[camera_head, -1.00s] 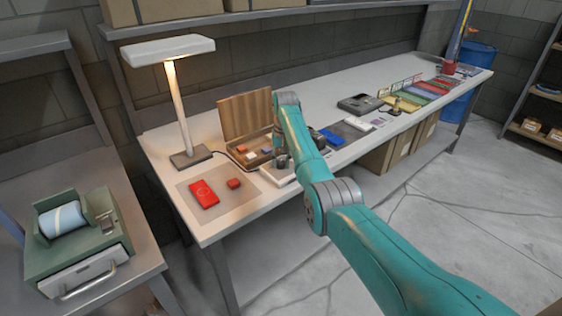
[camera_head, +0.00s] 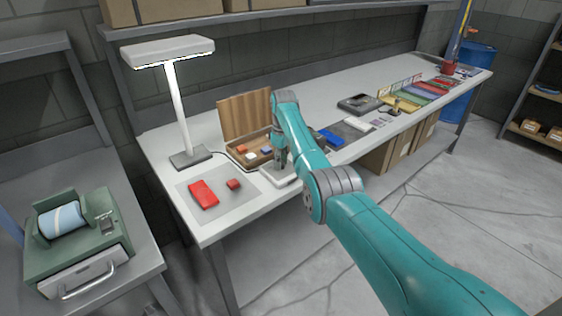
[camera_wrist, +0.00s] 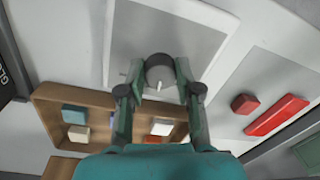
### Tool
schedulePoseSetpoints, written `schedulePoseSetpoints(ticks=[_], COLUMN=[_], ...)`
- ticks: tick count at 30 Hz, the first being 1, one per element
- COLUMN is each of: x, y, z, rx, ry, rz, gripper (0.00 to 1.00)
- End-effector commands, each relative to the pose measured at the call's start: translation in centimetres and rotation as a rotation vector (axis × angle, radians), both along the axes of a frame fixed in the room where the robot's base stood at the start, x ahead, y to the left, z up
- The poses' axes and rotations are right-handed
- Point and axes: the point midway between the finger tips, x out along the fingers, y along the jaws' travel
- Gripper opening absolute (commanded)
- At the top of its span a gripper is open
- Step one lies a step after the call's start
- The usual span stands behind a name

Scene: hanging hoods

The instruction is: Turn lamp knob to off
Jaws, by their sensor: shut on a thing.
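The desk lamp (camera_head: 175,95) stands at the left of the bench, with a white head and stem; no warm glow falls from it. A cord runs from its base toward a pale control box (camera_head: 280,180). In the wrist view the flat plate of the box (camera_wrist: 120,55) carries a round dark grey knob (camera_wrist: 160,68) with a white pointer mark. My gripper (camera_head: 281,158) reaches down onto the box. In the wrist view my gripper (camera_wrist: 161,78) has a finger on each side of the knob and is shut on it. The head view hides the knob behind the fingers.
An open wooden box (camera_head: 240,150) with small blocks stands close beside the gripper. A red case (camera_head: 203,194) and a small red block (camera_head: 233,184) lie on a grey mat to the left. Blue and grey items lie right of my arm.

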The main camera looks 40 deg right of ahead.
Motion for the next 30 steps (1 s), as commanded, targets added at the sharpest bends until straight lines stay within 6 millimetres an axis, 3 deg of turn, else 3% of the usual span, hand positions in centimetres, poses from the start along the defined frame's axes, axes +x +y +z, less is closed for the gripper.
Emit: schedulePoseSetpoints(ticks=[18, 30], x=[0.08, 0.15], y=[-0.07, -0.11], z=[-0.09, -0.07], rx=[0.001, 0.0], ry=[0.002, 0.001], rz=[0.563, 0.778], gripper=[0.0, 0.0])
